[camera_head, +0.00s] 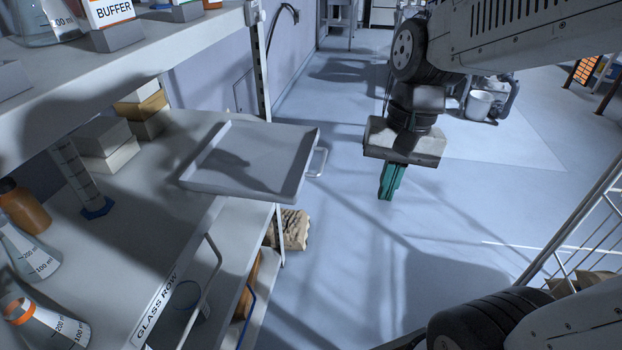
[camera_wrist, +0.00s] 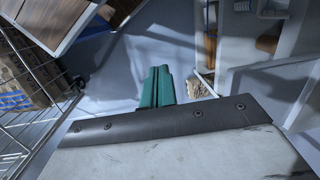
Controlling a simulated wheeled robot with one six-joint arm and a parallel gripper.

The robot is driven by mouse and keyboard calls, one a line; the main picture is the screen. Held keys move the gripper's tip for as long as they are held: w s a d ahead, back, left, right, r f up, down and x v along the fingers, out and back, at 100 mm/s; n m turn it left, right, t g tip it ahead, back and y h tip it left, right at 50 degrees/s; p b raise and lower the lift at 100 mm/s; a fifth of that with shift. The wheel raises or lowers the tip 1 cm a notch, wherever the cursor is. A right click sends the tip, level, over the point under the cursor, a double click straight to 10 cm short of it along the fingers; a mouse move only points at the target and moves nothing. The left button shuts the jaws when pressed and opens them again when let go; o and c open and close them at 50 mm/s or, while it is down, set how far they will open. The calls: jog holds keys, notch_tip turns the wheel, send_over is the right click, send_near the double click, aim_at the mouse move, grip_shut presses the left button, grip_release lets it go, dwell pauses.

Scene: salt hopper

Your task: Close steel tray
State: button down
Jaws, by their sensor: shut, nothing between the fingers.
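The steel tray (camera_head: 250,158) is a shallow grey pull-out tray on the shelf unit at left. It sticks out past the shelf's front edge over the floor. Its inside looks empty, with a shadow on it. A bar handle (camera_head: 318,162) is on its outer right end. My gripper (camera_head: 387,192) hangs over the floor to the right of the handle, pointing down and apart from the tray. Its green fingers are shut together with nothing between them. The shut fingers (camera_wrist: 157,84) also show in the wrist view, with floor beyond them.
The shelf holds flasks (camera_head: 52,320), a brown bottle (camera_head: 24,207), a cylinder (camera_head: 80,180) and stacked boxes (camera_head: 104,145). A second handle-like bar (camera_head: 208,290) sticks out below the tray. A wire cart (camera_head: 590,230) stands at right. The floor (camera_head: 350,240) between is clear.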

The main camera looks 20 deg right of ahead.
jog(key=w+f+m+t+y, duration=0.2)
jog(key=w+f+m+t, duration=0.1)
jog(key=w+m, duration=1.4)
jog(key=w+a+f+m, duration=0.1)
jog(key=a+f, duration=0.6)
jog(key=f, duration=0.2)
jog(key=shift+w+f+m, duration=0.25)
jog(key=shift+w+m, duration=0.15)
